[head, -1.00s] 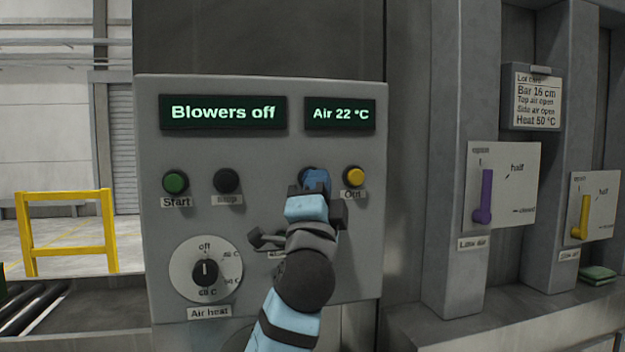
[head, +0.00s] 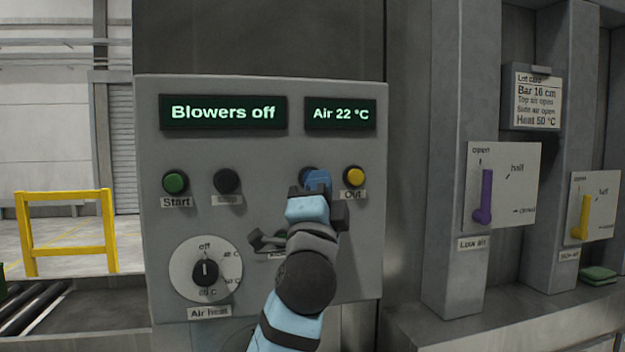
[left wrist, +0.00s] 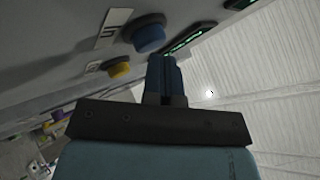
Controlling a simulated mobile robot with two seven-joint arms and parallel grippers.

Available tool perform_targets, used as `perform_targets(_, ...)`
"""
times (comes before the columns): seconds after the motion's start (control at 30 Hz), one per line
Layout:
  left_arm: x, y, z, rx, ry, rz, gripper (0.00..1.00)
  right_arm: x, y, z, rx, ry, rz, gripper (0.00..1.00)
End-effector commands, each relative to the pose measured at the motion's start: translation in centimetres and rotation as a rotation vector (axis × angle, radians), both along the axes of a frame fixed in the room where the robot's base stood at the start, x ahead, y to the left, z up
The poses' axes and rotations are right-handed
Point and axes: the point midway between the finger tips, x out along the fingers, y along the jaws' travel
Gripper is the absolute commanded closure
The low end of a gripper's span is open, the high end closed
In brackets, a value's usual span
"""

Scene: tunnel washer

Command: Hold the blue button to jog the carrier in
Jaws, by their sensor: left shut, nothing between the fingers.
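The blue button (left wrist: 148,36) shows clearly in the left wrist view, on the panel's face in a dark collar. In the head view it is mostly hidden behind my left gripper (head: 317,180), with the dark collar's edge showing at the upper left. My left gripper is shut and empty, its blue fingertips close in front of the button. In the left wrist view the fingertips (left wrist: 163,68) look just beside the button and apart from it; exact contact cannot be told. No carrier can be made out. My right gripper is not in view.
The yellow Out button (head: 355,176) is close at the right. The green Start button (head: 175,182), a black button (head: 227,180) and the Air heat knob (head: 205,272) are left. The display (head: 223,112) reads "Blowers off". Purple (head: 484,195) and yellow (head: 584,218) levers stand right.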

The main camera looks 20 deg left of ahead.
Motion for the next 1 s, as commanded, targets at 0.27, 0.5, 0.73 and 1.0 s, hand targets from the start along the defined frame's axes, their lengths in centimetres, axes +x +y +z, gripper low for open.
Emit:
perform_targets(0.27,-1.1,-0.7,0.0,-0.001,0.0,-0.001,1.0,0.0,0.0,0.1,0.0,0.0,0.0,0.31)
perform_targets(0.5,-1.1,-0.7,0.0,0.0,-0.001,0.0,1.0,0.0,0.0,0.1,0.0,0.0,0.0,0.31)
perform_targets(0.73,-1.9,-1.3,0.0,-0.001,0.0,-0.002,1.0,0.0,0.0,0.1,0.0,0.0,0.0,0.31)
perform_targets(1.0,-4.1,-2.8,0.0,-0.002,0.0,-0.002,1.0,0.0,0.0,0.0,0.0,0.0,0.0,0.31)
